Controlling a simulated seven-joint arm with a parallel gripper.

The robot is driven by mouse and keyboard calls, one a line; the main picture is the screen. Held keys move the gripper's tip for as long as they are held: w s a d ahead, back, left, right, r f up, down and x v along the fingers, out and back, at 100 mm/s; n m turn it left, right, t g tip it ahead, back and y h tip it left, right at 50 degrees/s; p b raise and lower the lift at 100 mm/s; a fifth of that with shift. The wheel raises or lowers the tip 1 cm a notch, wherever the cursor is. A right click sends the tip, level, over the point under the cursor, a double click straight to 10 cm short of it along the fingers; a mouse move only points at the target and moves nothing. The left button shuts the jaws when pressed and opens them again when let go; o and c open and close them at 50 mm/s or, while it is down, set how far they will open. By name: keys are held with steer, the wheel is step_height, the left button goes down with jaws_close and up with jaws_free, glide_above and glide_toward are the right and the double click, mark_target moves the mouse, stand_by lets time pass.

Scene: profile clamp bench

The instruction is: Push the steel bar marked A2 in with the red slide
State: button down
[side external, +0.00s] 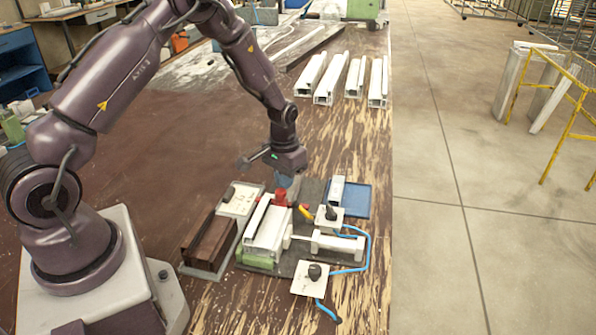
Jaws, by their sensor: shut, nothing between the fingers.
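My gripper (285,181) points down over the clamp fixture at the bench's front, its fingers shut with nothing held. The red slide (281,197) is a small red block at the far end of the fixture, just below my fingertips. I cannot tell whether the fingertips touch it. A white profile (264,230) lies lengthwise in the fixture, with a green block (258,262) at its near end. No A2 mark is readable at this size, and I cannot pick out the steel bar; it may be hidden by the profile or my gripper.
A white cylinder (338,244) and a knobbed plate (312,278) with blue hoses (361,255) stand right of the profile. A brown profile (207,243) lies left. A blue tray (357,199) is behind right. White profiles (327,80) lie farther back; the bench between is clear.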

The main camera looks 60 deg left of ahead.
step_height(320, 180, up, 7)
steer(key=shift+w+a, duration=0.45)
stand_by(0.4)
steer(key=s+d+r+m+t, duration=0.1)
steer(key=s+d+r+t, duration=0.1)
steer(key=s+d+r, duration=0.2)
steer(key=s+d+r+m+t, duration=0.1)
steer(key=s+d+r, duration=0.3)
steer(key=s+r, duration=0.6)
steer(key=s+d+r+m+t, duration=0.1)
steer(key=s+d+r+t, duration=0.1)
steer(key=s+d+r, duration=0.3)
steer(key=s+r, duration=0.3)
steer(key=shift+r+t, duration=0.3)
